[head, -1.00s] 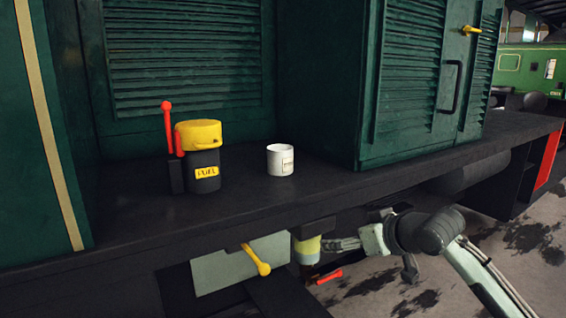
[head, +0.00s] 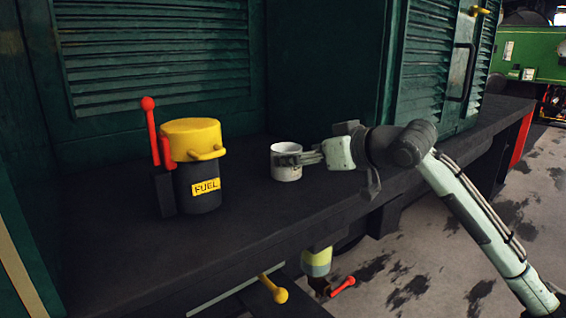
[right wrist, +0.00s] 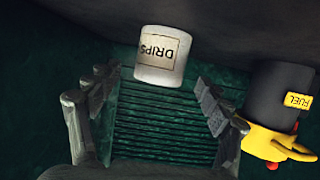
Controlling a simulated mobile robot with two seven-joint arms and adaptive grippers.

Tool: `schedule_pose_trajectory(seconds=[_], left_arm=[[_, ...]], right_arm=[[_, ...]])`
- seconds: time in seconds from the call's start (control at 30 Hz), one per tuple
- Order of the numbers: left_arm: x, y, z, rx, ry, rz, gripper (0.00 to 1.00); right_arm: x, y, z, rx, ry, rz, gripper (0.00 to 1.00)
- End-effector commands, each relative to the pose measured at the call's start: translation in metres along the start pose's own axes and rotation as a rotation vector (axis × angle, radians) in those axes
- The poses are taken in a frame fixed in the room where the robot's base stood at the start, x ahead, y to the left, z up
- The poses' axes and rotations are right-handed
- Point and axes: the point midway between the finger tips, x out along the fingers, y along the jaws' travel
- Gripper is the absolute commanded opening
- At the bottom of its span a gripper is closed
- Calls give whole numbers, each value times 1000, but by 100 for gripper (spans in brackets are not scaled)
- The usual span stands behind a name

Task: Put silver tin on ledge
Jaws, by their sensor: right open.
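The silver tin (head: 287,173) is a small pale cylinder standing upright on a dark ledge (head: 262,220) beside the green louvred bodywork. In the right wrist view, the tin (right wrist: 162,55) shows a label reading DRIPS, upside down in the picture. My right gripper (head: 292,159) comes in from the right and its fingers overlap the tin in the head view. In the right wrist view, the right gripper (right wrist: 157,80) is open, with a finger on either side and the tin between and beyond the tips. Contact cannot be told. My left gripper is not in view.
A black fuel can (head: 198,185) with a yellow top stands left of the tin, next to a red lever (head: 150,130). A green cabinet (head: 425,75) rises behind my right arm. Below the ledge are a yellow-knobbed handle (head: 275,290) and a red handle (head: 342,286).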

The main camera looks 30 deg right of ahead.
Motion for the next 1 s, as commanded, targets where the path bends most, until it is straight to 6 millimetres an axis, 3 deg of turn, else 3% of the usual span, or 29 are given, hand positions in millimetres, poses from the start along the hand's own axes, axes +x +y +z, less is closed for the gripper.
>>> schedule_pose_trajectory(seconds=[0.3, 0.63, 1.0], left_arm=[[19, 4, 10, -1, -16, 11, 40], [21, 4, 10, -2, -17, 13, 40], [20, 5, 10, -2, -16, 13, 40]], right_arm=[[43, 0, -6, 2, 0, 0, 78], [51, -1, -4, 0, 0, 0, 78], [51, -1, -4, 0, -1, 0, 32]])
